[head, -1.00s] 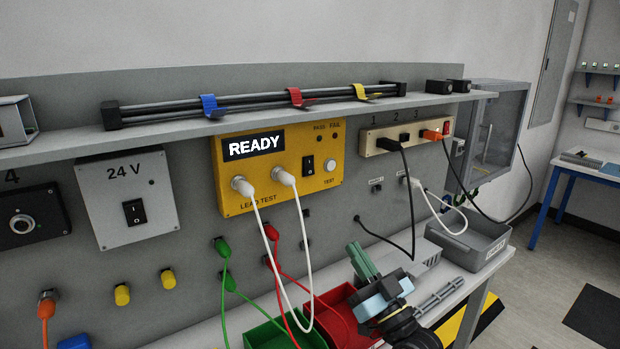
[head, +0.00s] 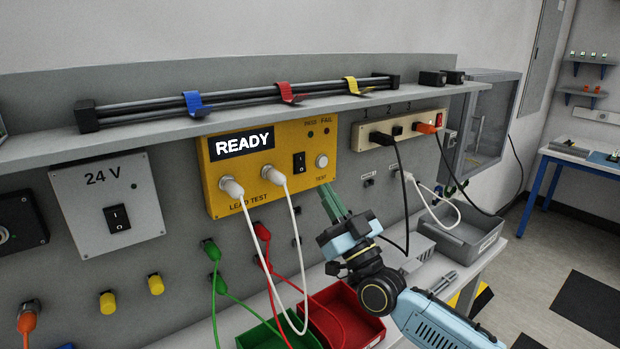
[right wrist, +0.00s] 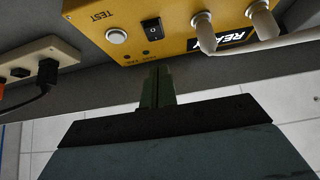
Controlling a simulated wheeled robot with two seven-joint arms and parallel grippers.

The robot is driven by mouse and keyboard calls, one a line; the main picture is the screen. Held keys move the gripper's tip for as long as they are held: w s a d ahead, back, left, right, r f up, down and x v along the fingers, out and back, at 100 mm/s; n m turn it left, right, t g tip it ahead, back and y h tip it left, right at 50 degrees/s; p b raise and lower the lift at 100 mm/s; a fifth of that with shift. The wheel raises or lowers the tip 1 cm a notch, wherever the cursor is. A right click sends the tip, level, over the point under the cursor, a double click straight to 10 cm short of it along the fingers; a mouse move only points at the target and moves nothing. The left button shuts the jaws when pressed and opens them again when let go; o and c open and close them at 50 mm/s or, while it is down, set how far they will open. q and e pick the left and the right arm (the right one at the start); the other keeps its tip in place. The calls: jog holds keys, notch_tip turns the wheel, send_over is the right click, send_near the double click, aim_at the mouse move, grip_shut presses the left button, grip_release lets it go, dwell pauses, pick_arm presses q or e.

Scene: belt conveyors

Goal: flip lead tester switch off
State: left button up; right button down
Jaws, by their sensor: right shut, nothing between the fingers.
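The yellow lead tester (head: 268,205) is on the grey back panel, its display reading READY. Its black rocker switch (head: 299,163) sits between the white plugs and the round white TEST button (head: 321,160). The switch also shows in the right wrist view (right wrist: 152,29). A white lead (head: 250,232) is plugged into the tester at both ends and hangs in a loop. My right gripper (head: 328,190) is shut and empty, its green fingers pointing up just below the tester's lower right corner, apart from the switch. The right wrist view shows the shut fingers (right wrist: 158,75). My left gripper is out of view.
A shelf (head: 240,116) juts out above the tester. A power strip (head: 400,129) with black and orange plugs is to the right. Red (head: 365,328) and green bins stand below, with green and red leads hanging nearby. A 24 V box (head: 142,196) is at left.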

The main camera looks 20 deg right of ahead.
aim_at(301, 163)
jog(key=w, duration=0.1)
jog(key=w+a+r, duration=0.1)
jog(key=w, duration=0.2)
jog(key=shift+w+a+r, duration=0.2)
jog(key=shift+w+a, duration=0.15)
jog(key=shift+w+a+f, duration=0.1)
jog(key=shift+w+a, duration=0.1)
jog(key=shift+w, duration=0.3)
